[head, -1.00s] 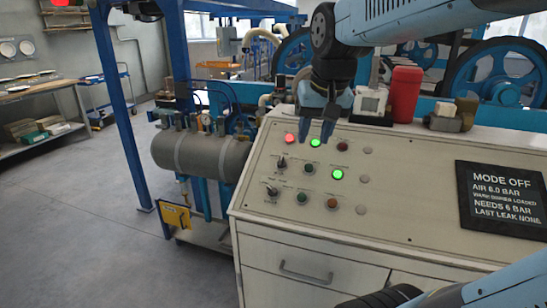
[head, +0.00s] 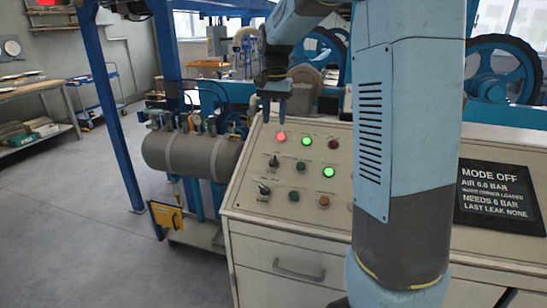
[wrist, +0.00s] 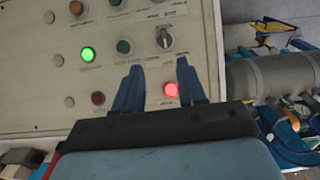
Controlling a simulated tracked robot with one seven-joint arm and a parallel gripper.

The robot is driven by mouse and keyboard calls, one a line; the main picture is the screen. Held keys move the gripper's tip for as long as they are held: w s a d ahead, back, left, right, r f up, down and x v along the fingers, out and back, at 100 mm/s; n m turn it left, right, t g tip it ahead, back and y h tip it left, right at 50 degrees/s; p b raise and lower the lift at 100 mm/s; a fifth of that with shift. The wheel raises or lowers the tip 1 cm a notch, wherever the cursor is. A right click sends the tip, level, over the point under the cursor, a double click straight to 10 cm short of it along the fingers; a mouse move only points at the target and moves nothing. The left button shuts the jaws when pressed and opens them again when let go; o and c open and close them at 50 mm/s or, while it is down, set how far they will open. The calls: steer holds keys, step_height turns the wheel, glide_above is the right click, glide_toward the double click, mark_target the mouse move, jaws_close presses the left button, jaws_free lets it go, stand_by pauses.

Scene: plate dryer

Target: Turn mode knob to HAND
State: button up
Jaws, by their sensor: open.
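A pale sloped control panel (head: 240,200) carries two selector knobs on its left side, an upper knob (head: 274,161) and a lower knob (head: 263,189). Their labels are too small to read, so I cannot tell which sets the mode. In the wrist view the upper knob (wrist: 164,38) lies just beyond my fingertips. A display (head: 497,197) reads MODE OFF and AIR 6.0 BAR. My gripper (head: 274,120) is open and empty, fingers pointing down, near the panel's upper left. In the wrist view a lit red lamp (wrist: 171,90) shows between the fingers of my gripper (wrist: 158,66).
Lit green lamps (head: 307,141) and dark or coloured buttons (head: 294,195) surround the knobs. A grey tank (head: 190,152) stands left of the panel. Drawers (head: 285,268) are below. My arm covers the panel's right middle.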

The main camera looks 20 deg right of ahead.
mark_target(273, 158)
steer(key=f, duration=0.5)
steer(key=w+f, duration=0.1)
steer(key=f, duration=0.9)
steer(key=shift+w, duration=0.4)
